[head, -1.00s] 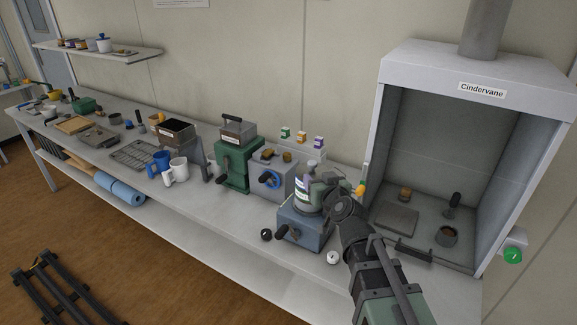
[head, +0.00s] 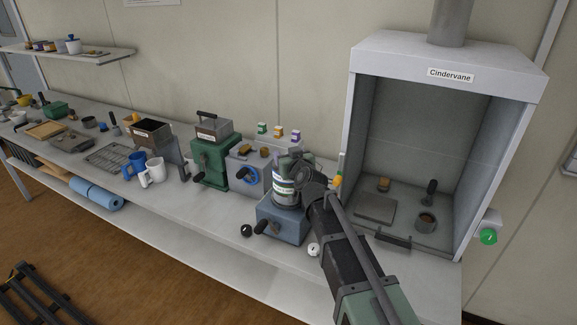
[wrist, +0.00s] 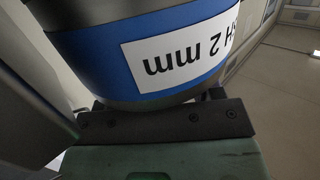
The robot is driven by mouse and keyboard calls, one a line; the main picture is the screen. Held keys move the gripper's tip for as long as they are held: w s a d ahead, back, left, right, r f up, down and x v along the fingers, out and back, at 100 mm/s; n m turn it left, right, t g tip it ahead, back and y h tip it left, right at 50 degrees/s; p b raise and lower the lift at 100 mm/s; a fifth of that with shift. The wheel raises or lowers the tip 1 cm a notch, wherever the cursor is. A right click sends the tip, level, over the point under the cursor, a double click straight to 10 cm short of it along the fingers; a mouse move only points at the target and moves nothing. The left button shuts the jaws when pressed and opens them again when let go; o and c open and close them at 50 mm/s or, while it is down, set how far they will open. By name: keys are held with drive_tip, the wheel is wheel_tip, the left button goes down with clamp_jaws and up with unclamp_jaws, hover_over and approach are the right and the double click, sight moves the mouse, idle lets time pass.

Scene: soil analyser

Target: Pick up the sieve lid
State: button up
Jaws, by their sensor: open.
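A sieve stack (head: 283,188) with pale label bands stands on a blue-grey shaker (head: 282,222) on the bench. My gripper (head: 294,161) is at the top of the stack, on its right side, and covers most of the top. The sieve lid cannot be made out behind it. In the wrist view a metal sieve with a blue band (wrist: 98,58) and an upside-down "2 mm" label fills the upper middle, close to my gripper's dark mount. My gripper is open; whether it touches the stack cannot be told.
A grey machine with a blue handwheel (head: 250,176) and a green press (head: 211,163) stand left of the shaker. A fume hood (head: 358,120) stands close on the right. Black (head: 246,230) and white (head: 313,249) knobs are by the shaker's front.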

clamp_jaws()
idle(0.3)
drive_tip(key=shift+r, duration=0.2)
